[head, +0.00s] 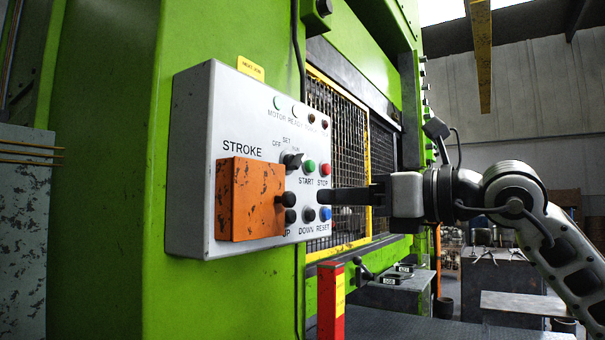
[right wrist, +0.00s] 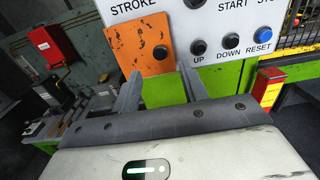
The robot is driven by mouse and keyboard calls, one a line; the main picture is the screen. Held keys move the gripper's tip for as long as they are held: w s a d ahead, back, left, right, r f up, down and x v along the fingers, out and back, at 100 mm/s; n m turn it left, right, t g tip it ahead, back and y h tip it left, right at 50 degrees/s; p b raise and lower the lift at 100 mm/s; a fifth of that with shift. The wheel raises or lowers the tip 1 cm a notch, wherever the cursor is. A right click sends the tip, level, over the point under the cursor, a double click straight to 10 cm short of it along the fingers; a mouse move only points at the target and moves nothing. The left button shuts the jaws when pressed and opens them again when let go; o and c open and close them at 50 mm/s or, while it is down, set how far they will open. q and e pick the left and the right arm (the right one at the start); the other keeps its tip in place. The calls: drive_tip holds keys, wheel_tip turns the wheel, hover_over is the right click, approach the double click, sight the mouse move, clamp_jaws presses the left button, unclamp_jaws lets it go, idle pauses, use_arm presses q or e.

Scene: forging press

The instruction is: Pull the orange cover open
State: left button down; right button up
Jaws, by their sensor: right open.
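The orange cover (head: 250,200) is a scuffed box-like lid on the grey control panel (head: 190,170), below the word STROKE. It sits closed against the panel. Its dark round knob (head: 287,199) stands out near its right edge. My right gripper (head: 322,196) is to the right of the knob, pointing left at it. In the right wrist view the cover (right wrist: 138,40) and knob (right wrist: 160,52) are just beyond the open fingers (right wrist: 158,76), with the knob roughly between their tips. Nothing is held. My left gripper is out of view.
Close to the gripper are the red stop button (head: 325,169), green start button (head: 310,166) and blue reset button (head: 325,213). A yellow-framed mesh guard (head: 340,115) stands behind. A red and yellow post (head: 331,300) rises below. The space right of the panel is occupied by my arm.

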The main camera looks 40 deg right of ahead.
sight(293, 198)
drive_tip(key=p+x, duration=0.1)
drive_tip(key=x, duration=0.2)
drive_tip(key=p+x, duration=0.2)
drive_tip(key=x, duration=0.1)
drive_tip(key=shift+r+p, duration=0.2)
drive_tip(key=shift+p, duration=0.1)
drive_tip(key=shift+w+a+f, duration=0.2)
drive_tip(key=shift+w+a, duration=0.05)
drive_tip(key=shift+w, duration=0.3)
clamp_jaws()
